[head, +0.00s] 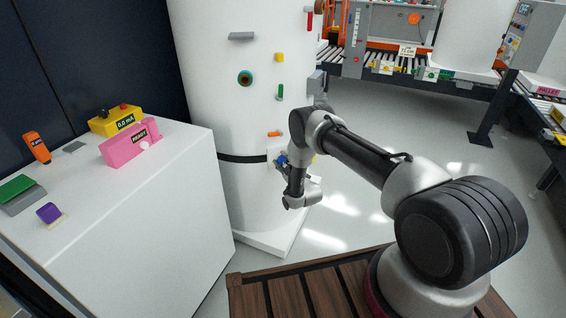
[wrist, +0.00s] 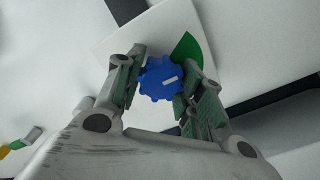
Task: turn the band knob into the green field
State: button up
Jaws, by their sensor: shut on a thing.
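The band knob (wrist: 160,80) is blue with a scalloped rim and a white mark that points to its right side in the wrist view. The green field (wrist: 188,50) is a wedge on the pale plate behind the knob, at its upper right. The white mark points below the green field. My gripper (wrist: 158,84) is shut on the knob, one finger on each side of it. In the head view my gripper (head: 283,163) is at the black band of the white tank (head: 240,200), and the knob shows only as a small blue patch there.
A white cabinet (head: 150,215) on the left carries a pink device (head: 128,148), a yellow meter (head: 115,121) and other small items. Several small fittings stick out from the tank above my gripper. Roller conveyors (head: 400,68) stand at the back right. The floor between is clear.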

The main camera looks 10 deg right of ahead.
dwell(0.4)
jog(key=o, duration=1)
jog(key=shift+s, duration=0.1)
jog(key=v, duration=1.2)
jog(key=shift+f, duration=0.15)
